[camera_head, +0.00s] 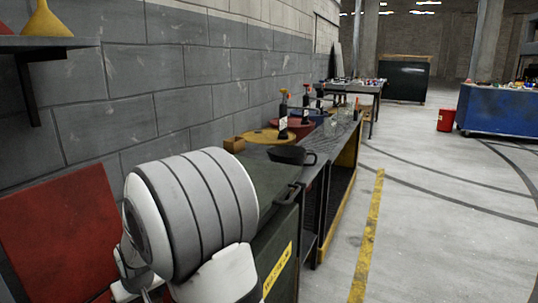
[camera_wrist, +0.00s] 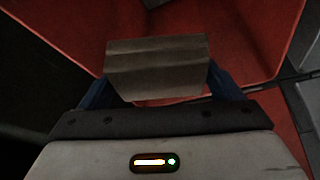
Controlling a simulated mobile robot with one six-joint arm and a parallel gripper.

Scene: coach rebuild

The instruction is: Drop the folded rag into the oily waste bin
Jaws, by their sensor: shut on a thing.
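The folded rag (camera_wrist: 157,68), a grey-brown flat bundle, is between the two blue fingers of my gripper (camera_wrist: 158,82) in the wrist view. My gripper is shut on it. Behind the rag in the wrist view are red walls of what looks like the open waste bin (camera_wrist: 262,30). The rag overlaps the red interior in the picture; its height above the bottom cannot be told. In the head view a red panel (camera_head: 60,235), perhaps the bin's raised lid, leans near the wall at lower left. My arm hides the gripper and rag there.
A dark green cabinet (camera_head: 282,262) and a long workbench (camera_head: 341,140) run along the block wall, with a black pan (camera_head: 288,155) and spray bottles on top. A wall shelf (camera_head: 45,42) is at upper left. Open floor lies right, with a small red container (camera_head: 445,119) far off.

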